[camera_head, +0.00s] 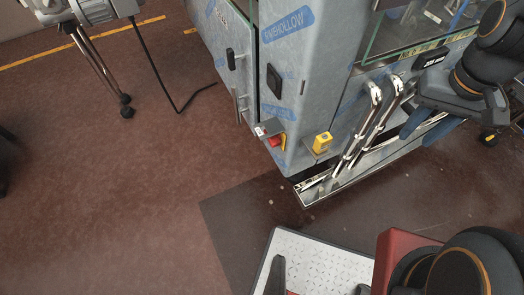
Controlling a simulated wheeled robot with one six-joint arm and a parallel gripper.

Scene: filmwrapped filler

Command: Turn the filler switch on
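The filler (335,75) is a grey machine wrapped in film with blue printed labels, in the upper middle of the head view. At its lower front corner is a red and yellow switch (276,141) on a small grey bracket. I cannot tell from here which position the switch is in. My gripper (424,132) is at the right, in front of the machine's side and well apart from the switch. Its two blue fingers are spread, with nothing seen between them.
Shiny bent metal pipes (362,125) stand between the switch and my gripper, above a metal rail (325,188). Black handles (231,59) and a black plate (274,81) are on the machine. A wheeled stand (97,65) with a cable is upper left.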

